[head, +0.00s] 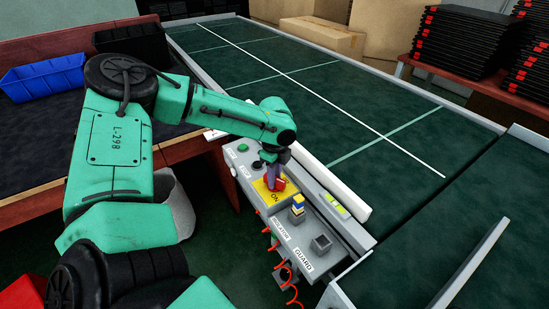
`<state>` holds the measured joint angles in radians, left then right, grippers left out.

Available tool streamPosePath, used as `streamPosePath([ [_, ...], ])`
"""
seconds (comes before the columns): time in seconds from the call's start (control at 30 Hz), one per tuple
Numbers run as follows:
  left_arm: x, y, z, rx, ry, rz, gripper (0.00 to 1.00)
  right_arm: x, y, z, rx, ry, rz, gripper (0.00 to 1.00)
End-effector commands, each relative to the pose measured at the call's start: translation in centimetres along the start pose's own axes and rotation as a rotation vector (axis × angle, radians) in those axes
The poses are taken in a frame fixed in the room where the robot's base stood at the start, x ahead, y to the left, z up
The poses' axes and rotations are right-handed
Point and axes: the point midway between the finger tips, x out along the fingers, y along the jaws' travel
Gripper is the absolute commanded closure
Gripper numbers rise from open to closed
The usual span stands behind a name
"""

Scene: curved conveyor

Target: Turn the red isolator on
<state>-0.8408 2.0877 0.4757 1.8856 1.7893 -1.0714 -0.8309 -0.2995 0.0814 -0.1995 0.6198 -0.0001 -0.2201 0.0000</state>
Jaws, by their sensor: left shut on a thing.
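The red isolator (280,184) is a small red rotary handle on a yellow plate (264,191) on the grey control box (246,157). The word ON shows on the plate beside it. My left gripper (275,178) comes down on the isolator from above and is shut on its handle. The fingers partly hide the handle, so its exact angle is hard to tell. My right gripper is not in the view.
A green button (257,164) sits near the box's far end. A stacked yellow, white and blue piece (297,208) and a grey square socket (321,244) are nearer. A red coiled cable (285,273) hangs in front. The green conveyor (330,95) lies behind, clear.

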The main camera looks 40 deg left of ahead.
Motion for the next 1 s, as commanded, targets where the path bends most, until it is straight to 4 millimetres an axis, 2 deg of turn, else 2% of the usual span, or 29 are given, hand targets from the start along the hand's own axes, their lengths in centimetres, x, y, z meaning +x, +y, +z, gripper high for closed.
streamPosePath([
  [0.2, -0.12, -0.05, -0.04, 0.19, 0.002, -0.002, 1.0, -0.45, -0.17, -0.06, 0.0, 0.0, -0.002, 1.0],
  [0.5, -0.1, -0.08, -0.06, 0.38, 0.002, -0.003, 1.0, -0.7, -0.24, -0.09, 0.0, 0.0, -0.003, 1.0],
  [1.0, -0.07, -0.08, -0.06, 0.466, 0.001, -0.003, 1.0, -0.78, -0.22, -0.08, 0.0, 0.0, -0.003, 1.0],
])
